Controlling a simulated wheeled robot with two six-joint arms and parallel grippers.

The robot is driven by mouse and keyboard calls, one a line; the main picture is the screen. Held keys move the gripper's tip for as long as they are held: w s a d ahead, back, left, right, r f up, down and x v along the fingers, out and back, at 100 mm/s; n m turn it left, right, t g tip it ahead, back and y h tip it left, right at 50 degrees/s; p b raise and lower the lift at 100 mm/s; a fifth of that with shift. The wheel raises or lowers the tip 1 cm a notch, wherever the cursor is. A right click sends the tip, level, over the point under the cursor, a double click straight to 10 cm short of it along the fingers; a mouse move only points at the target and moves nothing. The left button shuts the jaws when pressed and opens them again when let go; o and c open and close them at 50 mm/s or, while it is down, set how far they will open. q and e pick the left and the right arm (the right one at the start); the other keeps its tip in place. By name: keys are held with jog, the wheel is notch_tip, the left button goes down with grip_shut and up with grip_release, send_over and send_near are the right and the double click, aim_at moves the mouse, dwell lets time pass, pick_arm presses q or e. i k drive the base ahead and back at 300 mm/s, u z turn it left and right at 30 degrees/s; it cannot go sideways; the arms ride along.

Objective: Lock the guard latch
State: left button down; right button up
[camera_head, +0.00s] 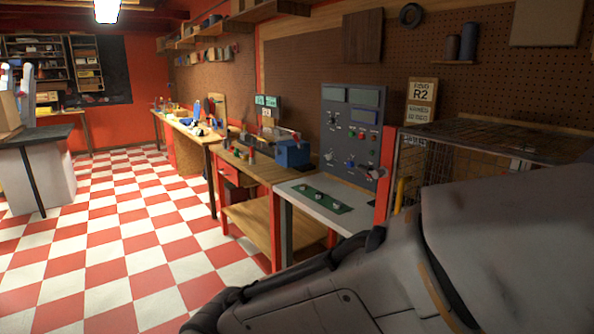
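A wire mesh cage (490,138), which looks like the guard, stands at the right behind my arm. A yellow upright piece (400,195) shows at its left front edge; I cannot tell whether it is the latch or whether it is locked. My large grey arm covers the lower right and hides much of the cage's lower part. No fingertips of either gripper show.
A grey control panel (352,133) with knobs and screens stands left of the cage. In front of it is a bench top (290,190) with a green board (323,200). A blue box (292,154) sits on the wooden bench beyond. The checkered floor (130,230) is clear at left.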

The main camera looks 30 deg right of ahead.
aim_at(367, 171)
jog(key=u, duration=0.1)
jog(key=i, duration=5.7)
jog(key=z, duration=4.25)
